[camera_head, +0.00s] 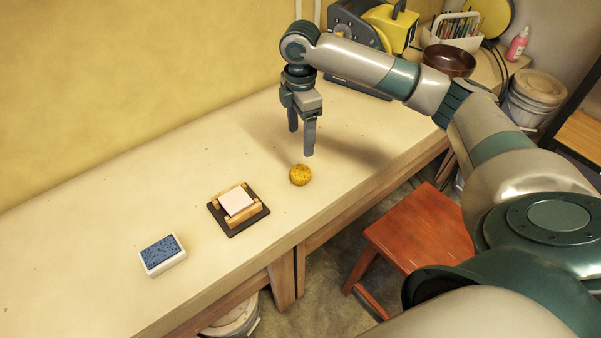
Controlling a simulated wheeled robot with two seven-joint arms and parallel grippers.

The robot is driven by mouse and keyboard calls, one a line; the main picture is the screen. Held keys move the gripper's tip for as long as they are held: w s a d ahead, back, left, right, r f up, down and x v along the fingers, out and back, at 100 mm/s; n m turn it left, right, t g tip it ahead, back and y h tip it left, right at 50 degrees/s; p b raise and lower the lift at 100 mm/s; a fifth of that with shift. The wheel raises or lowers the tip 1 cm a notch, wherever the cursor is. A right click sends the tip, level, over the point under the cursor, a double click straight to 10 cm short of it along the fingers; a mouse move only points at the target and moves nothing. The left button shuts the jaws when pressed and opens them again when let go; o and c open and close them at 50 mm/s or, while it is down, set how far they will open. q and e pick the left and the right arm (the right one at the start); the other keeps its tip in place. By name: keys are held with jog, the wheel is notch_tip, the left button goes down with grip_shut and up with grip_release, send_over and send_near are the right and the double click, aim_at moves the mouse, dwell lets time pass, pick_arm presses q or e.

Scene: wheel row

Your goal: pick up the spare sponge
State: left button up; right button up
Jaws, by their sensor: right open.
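A small round yellow sponge (300,175) lies on the pale worktop (110,215), near its front edge. My right gripper (301,142) points down above the worktop, just behind and above the yellow sponge. Its jaws are open with nothing between them, and it is apart from the sponge. A white block with a blue speckled top (162,254) lies at the front left; I cannot tell whether it is also a sponge. My left gripper is not in view.
A dark tray with a wooden holder and white pad (238,207) stands between the blue-topped block and the yellow sponge. A grey and yellow machine (388,25), a brown bowl (448,61) and a pencil box are at the back. A red stool (420,238) stands in front.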

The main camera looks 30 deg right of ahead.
jog(key=p, duration=0.2)
send_over(301, 170)
notch_tip(301, 170, down, 8)
jog(key=shift+s+a+f, duration=0.1)
jog(key=shift+a+f, duration=0.05)
jog(key=shift+f, duration=0.05)
jog(key=shift+f, duration=0.1)
jog(key=shift+f, duration=0.25)
notch_tip(301, 170, down, 3)
jog(key=shift+f+p, duration=0.1)
jog(key=shift+p, duration=0.8)
jog(key=shift+f, duration=0.65)
jog(key=c, duration=1.1)
